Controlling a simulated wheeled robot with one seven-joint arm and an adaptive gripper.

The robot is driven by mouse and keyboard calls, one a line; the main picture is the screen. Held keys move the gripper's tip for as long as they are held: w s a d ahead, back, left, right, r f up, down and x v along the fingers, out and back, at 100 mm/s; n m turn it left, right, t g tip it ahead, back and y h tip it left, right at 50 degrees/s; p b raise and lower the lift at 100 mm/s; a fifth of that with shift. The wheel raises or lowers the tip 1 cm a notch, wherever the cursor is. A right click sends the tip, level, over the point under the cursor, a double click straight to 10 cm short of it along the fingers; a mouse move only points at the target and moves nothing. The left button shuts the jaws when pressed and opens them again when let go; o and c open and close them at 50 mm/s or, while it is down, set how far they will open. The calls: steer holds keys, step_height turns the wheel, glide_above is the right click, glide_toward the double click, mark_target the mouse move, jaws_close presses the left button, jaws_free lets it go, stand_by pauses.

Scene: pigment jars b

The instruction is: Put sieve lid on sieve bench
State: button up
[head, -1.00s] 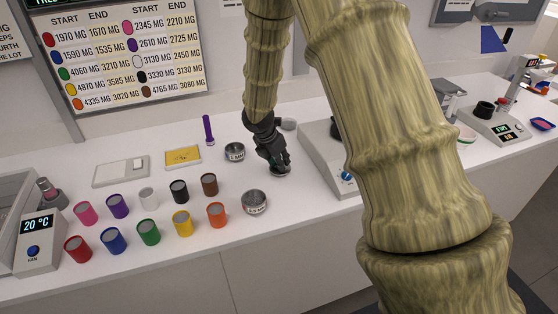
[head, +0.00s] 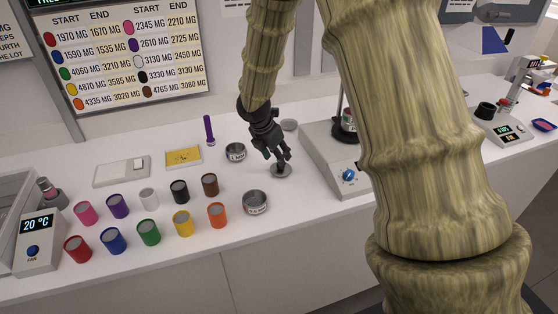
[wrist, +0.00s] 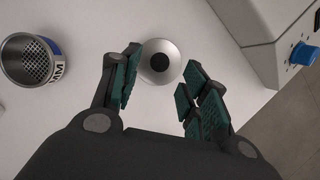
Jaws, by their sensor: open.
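The sieve lid, a round grey disc with a dark knob (head: 281,171), lies flat on the white bench. It also shows in the wrist view (wrist: 149,69), just beyond my fingertips. My gripper (head: 276,156) is open and empty above the lid, apart from it. In the wrist view my gripper (wrist: 156,88) has its green-padded fingers spread to either side of the lid's near edge. Two metal sieves stand on the bench, one nearer (head: 255,203) and one farther back (head: 235,152). One sieve with a mesh bottom (wrist: 31,60) shows at left in the wrist view.
Several coloured jars, such as the orange one (head: 217,215), stand left of the sieves. A white machine with a blue knob (head: 348,176) stands right of the lid. The bench front around the lid is clear.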

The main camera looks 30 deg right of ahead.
steer(key=w+v, duration=0.1)
steer(key=v, duration=0.6)
steer(key=shift+s+r+b, duration=0.35)
steer(key=shift+s, duration=0.2)
steer(key=shift+a, duration=0.1)
